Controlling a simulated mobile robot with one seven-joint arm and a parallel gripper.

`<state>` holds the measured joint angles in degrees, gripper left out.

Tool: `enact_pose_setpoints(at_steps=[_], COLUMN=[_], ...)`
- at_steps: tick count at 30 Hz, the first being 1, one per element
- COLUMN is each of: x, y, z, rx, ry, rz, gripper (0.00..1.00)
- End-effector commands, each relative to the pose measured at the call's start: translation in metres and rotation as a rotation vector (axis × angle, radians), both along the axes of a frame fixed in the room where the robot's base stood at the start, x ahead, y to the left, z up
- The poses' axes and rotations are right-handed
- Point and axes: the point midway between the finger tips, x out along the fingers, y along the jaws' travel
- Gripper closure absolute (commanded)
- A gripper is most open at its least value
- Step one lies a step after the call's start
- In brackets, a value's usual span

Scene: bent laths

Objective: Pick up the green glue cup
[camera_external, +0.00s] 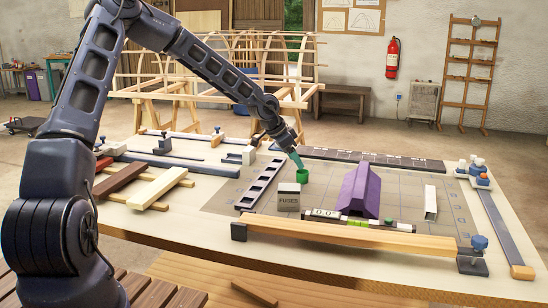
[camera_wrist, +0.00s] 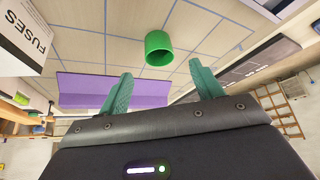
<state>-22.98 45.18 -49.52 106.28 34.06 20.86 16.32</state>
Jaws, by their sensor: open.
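The green glue cup (camera_external: 302,176) stands on the gridded mat on the workbench, just behind the white fuses box (camera_external: 288,197) and left of the purple block (camera_external: 359,192). In the wrist view the green cup (camera_wrist: 158,48) lies ahead of the fingertips, clear of both. My gripper (camera_external: 296,160) is just above the cup in the external view. Its two green fingers (camera_wrist: 161,82) are spread apart with nothing between them.
The fuses box (camera_wrist: 28,32) and purple block (camera_wrist: 115,88) are close by in the wrist view. A dark slotted rail (camera_external: 260,186) lies left of the cup. A clamped wooden lath (camera_external: 350,236) spans the bench front. The mat (camera_external: 400,190) has free room towards the right.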

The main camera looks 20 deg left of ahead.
Motion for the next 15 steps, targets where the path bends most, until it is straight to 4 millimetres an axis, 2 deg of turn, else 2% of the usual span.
enact_pose_setpoints(at_steps=[3,10,15], x=[0.003,0.007,0.013], y=[-0.006,-0.011,-0.021], z=[-0.012,-0.024,-0.045], rx=[0.001,0.000,0.001], ry=[0.002,0.001,0.002], rz=[0.000,0.000,-0.002], gripper=[0.34,0.34,0.34])
